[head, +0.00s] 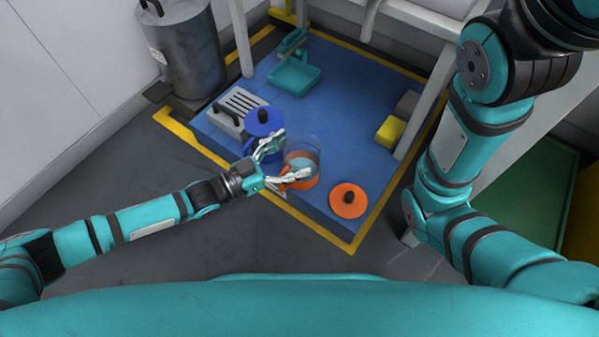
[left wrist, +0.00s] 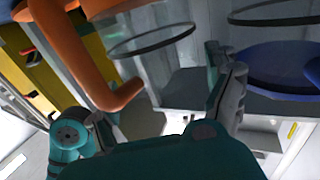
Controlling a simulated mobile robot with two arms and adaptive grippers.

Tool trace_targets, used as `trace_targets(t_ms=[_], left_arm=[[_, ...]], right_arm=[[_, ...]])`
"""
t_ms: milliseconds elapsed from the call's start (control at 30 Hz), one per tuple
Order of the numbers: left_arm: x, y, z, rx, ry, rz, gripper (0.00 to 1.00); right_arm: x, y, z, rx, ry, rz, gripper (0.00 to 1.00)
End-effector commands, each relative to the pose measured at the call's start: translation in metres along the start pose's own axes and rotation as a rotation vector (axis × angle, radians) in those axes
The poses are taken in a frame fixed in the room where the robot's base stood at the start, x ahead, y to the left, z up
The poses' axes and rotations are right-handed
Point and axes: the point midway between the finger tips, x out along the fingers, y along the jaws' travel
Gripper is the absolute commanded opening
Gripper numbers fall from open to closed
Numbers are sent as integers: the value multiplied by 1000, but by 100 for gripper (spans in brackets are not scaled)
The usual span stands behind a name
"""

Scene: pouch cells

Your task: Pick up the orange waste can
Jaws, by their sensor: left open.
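The orange waste can (head: 316,172) is a clear-walled can with orange parts and a handle, on the blue mat in the head view. Something pale blue shows inside it. My left gripper (head: 291,158) is open at its left side, one finger behind and one in front; contact is unclear. In the left wrist view the orange handle (left wrist: 98,52) and clear wall (left wrist: 182,88) show close, with the open left gripper (left wrist: 160,92) before them. An orange lid (head: 348,201) with a black knob lies to the right, off the can. My right gripper is out of view.
A blue can with its blue lid (head: 264,121) stands just behind the left gripper; blue also shows in the wrist view (left wrist: 275,68). Table legs flank the mat.

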Motion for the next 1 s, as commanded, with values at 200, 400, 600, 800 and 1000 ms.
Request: trace_targets(t_ms=[200, 400, 600, 800, 1000], left_arm=[[6, 0, -1, 2, -1, -1, 88], [6, 0, -1, 1, -1, -1, 73], [6, 0, -1, 1, -1, -1, 47], [6, 0, 0, 1, -2, -1, 21], [6, 0, -2, 1, 2, 0, 20]], right_arm=[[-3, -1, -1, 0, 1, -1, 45], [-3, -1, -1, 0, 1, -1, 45], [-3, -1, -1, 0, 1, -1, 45], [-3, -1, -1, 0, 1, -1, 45], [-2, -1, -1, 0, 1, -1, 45]])
